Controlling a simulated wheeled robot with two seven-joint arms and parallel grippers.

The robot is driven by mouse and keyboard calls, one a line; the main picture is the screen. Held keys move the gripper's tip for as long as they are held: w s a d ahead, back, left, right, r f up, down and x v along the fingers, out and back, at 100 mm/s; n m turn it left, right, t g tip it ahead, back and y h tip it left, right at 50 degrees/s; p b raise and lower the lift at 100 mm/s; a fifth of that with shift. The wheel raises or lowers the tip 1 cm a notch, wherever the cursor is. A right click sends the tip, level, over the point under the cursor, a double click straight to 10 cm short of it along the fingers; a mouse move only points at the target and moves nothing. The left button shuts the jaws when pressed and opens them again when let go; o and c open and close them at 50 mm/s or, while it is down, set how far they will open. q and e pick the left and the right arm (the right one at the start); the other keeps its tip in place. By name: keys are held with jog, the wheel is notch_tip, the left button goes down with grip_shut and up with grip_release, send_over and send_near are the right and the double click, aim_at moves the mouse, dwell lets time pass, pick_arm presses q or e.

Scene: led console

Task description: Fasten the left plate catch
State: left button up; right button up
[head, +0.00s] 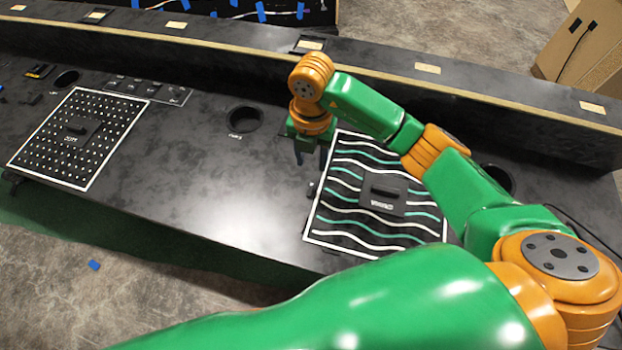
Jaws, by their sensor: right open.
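A square plate (341,222) with wavy white and teal lines and a white border lies on the black console, with a dark labelled block (384,194) at its middle. A small dark catch-like part (311,188) sits at this plate's left edge; its state is too small to tell. My right gripper (310,158) points down, open and empty, just above and behind that part, near the plate's far left corner. My right arm hides the plate's far right side. My left gripper is not in view.
A dotted plate (109,128) with a dark block lies at the left. Round cup holes (244,119) and a small switch panel (150,90) are set in the console (210,190). A raised ledge (225,60) runs behind. The console between the plates is mostly clear.

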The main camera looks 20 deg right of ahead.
aim_at(311, 186)
notch_tip(311, 186, down, 3)
jog(key=shift+f+b, duration=0.1)
jog(key=shift+b, duration=0.9)
notch_tip(311, 186, down, 7)
jog(key=shift+r+p, duration=0.1)
jog(key=shift+p, duration=0.35)
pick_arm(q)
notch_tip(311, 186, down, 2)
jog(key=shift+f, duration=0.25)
pick_arm(e)
grip_shut()
